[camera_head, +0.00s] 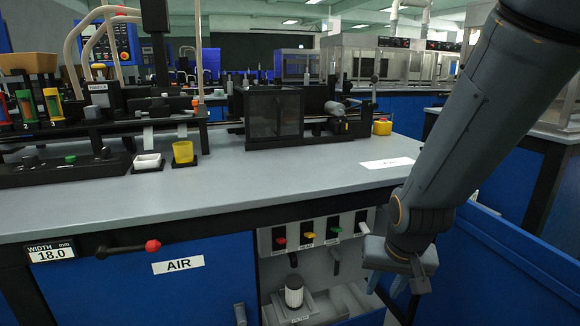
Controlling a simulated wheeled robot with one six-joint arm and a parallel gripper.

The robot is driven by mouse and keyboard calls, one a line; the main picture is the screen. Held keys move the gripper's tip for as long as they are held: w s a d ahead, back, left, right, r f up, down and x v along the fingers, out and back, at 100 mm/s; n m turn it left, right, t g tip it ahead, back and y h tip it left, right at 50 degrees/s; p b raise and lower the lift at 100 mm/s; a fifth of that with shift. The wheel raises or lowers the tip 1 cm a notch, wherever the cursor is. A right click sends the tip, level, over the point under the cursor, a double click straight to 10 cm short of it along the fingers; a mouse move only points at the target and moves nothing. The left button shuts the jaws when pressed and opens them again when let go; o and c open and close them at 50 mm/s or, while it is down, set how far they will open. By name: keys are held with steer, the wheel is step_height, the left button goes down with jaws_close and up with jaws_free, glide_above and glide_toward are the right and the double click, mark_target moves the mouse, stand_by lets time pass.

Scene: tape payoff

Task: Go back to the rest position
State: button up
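My arm comes in from the upper right and reaches down in front of the bench. My gripper (386,287) hangs below the bench top's front edge, to the right of the lower compartment with the small levers.
The grey bench top (240,190) carries a yellow cup (183,152), a white dish (147,161) and a dark box (274,114). A red-tipped lever (152,246) sticks out in front. A blue panel (500,265) stands close to the right of my gripper.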

steer(key=s+a+r+n+g, duration=0.2)
steer(key=s+a+r+n, duration=0.15)
steer(key=s+a, duration=0.4)
steer(key=s+a+r+n+g, duration=0.25)
steer(key=s+a+r, duration=0.3)
steer(key=s, duration=0.35)
steer(key=d+r+m+p, duration=0.3)
steer(key=d+r+p, duration=0.9)
steer(key=p, duration=1)
step_height(320, 180, up, 2)
steer(key=shift+r+m+t, duration=0.1)
steer(key=shift+m+t, duration=0.2)
steer(key=shift+t, duration=0.05)
